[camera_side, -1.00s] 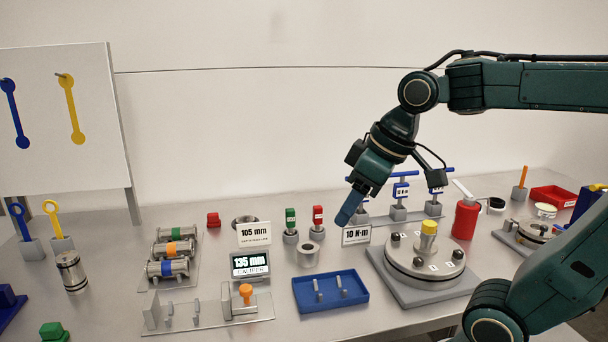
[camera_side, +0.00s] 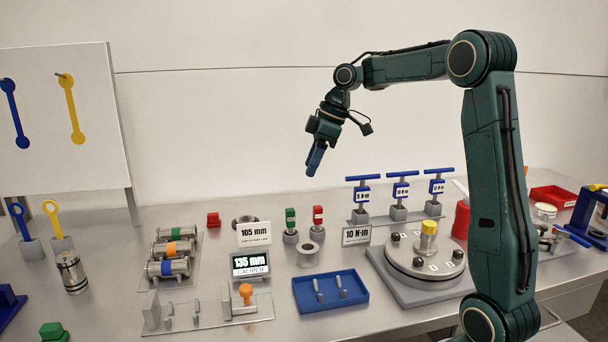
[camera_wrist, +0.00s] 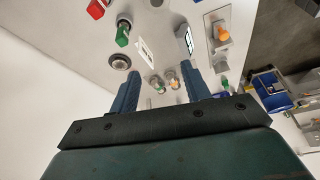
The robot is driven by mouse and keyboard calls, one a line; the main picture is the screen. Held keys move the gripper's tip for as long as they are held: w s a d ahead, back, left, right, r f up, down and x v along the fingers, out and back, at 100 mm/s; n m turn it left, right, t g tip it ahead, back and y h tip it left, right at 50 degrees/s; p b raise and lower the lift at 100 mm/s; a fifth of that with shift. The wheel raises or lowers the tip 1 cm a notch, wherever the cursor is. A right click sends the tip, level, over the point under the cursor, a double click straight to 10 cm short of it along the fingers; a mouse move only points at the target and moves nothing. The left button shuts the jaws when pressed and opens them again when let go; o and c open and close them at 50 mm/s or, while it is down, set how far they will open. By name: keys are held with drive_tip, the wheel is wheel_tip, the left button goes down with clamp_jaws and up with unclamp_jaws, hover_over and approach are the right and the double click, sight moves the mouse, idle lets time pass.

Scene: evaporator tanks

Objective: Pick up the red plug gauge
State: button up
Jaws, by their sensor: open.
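The red plug gauge (camera_side: 317,217) stands upright in a small grey holder beside the green plug gauge (camera_side: 290,220), near the middle of the bench. My gripper (camera_side: 314,164) hangs above it in the side view, pointing down with a slight tilt, well clear of the bench. It is open and empty. In the wrist view its two blue fingers (camera_wrist: 162,92) are spread apart. There a red piece (camera_wrist: 97,8), cut by the top edge, shows next to the green gauge (camera_wrist: 123,35), up and left of the fingers.
A 105 mm sign (camera_side: 254,233), a grey ring (camera_side: 308,255) and a 10 N·m sign (camera_side: 356,235) stand close to the gauges. A blue tray (camera_side: 330,307) lies in front. Blue T-handled tools (camera_side: 400,200) stand to the right.

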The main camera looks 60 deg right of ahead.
drive_tip(key=n+y, duration=0.1)
drive_tip(key=n, duration=0.1)
approach(318, 207)
wheel_tip(318, 207, up, 2)
drive_tip(key=shift+d+f, duration=0.1)
drive_tip(key=shift+d, duration=0.05)
drive_tip(key=x, duration=0.7)
drive_tip(key=shift+f, duration=0.4)
drive_tip(key=shift+w+a+f, duration=0.1)
drive_tip(key=shift+a+f, duration=0.1)
drive_tip(key=shift+f, duration=0.15)
drive_tip(key=shift+d+x, duration=0.2)
drive_tip(key=shift+x, duration=2.45)
